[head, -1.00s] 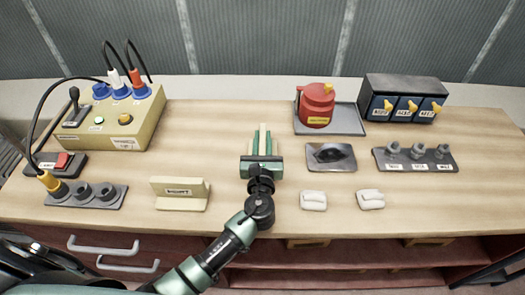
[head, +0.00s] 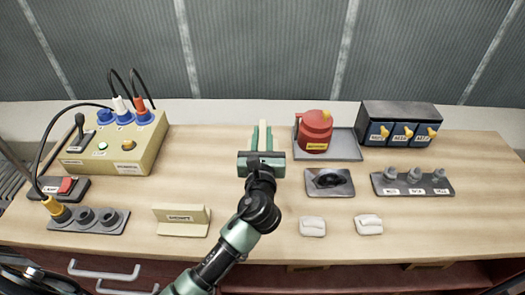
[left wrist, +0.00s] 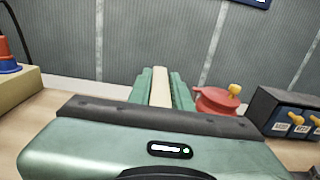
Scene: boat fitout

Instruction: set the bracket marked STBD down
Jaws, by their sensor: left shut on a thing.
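My left gripper (head: 262,137) is over the middle of the bench, pointing to the back. It is shut on a narrow cream piece, the held bracket (head: 263,138), which shows between the green fingers. In the left wrist view the held bracket (left wrist: 161,88) stands between the fingers. Most of it is hidden, and I see no label on it. Whether it touches the bench I cannot tell. Another cream bracket (head: 181,221) stands on the bench at front left, with a label I cannot read surely. My right gripper is not in view.
A cream control box (head: 120,150) with plugs is at left, a three-hole grey block (head: 88,219) before it. A red can (head: 314,128) stands on a grey tray (head: 346,146). Two white pieces (head: 313,227) (head: 369,224) lie at front right.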

